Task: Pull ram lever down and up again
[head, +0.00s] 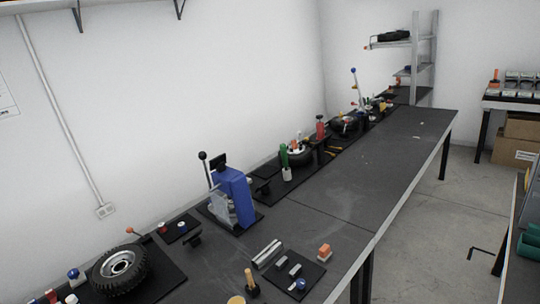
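A blue press (233,191) stands on the dark workbench (330,200), left of the picture's middle, in the head view. A lever with a black ball knob (202,156) rises on the press's left side. It points up and leans slightly left. I take this to be the ram lever. Another lever with a blue knob (353,71) stands upright farther back along the bench. My gripper is not in view.
A black wheel (120,267) lies at the bench's front left. Metal bars (268,253) and a small black board (293,276) lie in front of the press. Several tools stand along the wall. The bench's middle right is clear. A grey shelf (425,60) stands at the back.

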